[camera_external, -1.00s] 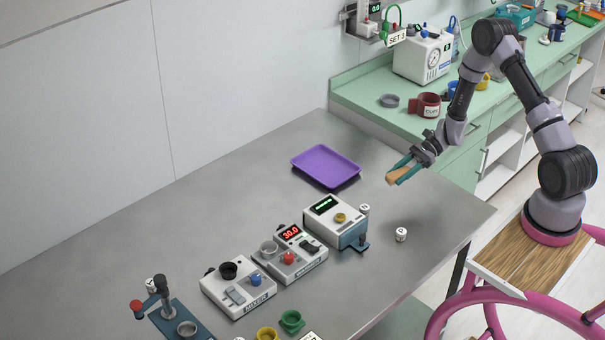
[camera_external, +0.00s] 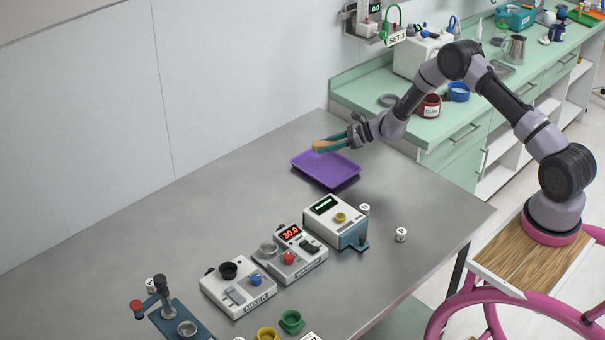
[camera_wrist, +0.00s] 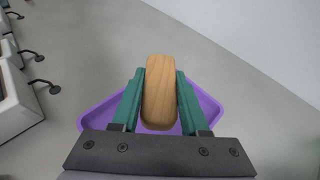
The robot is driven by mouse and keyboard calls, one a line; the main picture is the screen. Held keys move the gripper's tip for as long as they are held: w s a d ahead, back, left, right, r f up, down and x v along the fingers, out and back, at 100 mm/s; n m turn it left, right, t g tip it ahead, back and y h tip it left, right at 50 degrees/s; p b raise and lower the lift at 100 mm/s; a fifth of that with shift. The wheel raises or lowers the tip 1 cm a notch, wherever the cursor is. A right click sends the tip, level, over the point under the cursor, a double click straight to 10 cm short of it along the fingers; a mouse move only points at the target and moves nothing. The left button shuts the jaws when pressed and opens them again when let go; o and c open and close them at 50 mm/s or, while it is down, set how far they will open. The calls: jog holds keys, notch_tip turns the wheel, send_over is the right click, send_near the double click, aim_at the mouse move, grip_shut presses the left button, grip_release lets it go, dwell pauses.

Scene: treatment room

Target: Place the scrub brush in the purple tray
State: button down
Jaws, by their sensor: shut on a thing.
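The scrub brush (camera_wrist: 159,92) shows as a tan wooden block between the green fingers in the wrist view; its bristles are hidden. My gripper (camera_external: 325,146) is shut on it and holds it above the back part of the purple tray (camera_external: 326,172). The wooden block also shows at the fingertips in the external view (camera_external: 321,147). The tray is shallow and lies empty on the grey table. In the wrist view the tray (camera_wrist: 208,105) is partly hidden behind the fingers and brush.
A white device with a green display (camera_external: 331,218) stands in front of the tray. More devices and small cups stand toward the front left. The table (camera_external: 215,195) left of the tray is clear. A wall runs along the back.

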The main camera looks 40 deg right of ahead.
aim_at(325, 169)
jog(key=shift+f, duration=3.45)
jog(key=shift+c, duration=2.1)
grip_release()
jog(key=shift+f, duration=0.1)
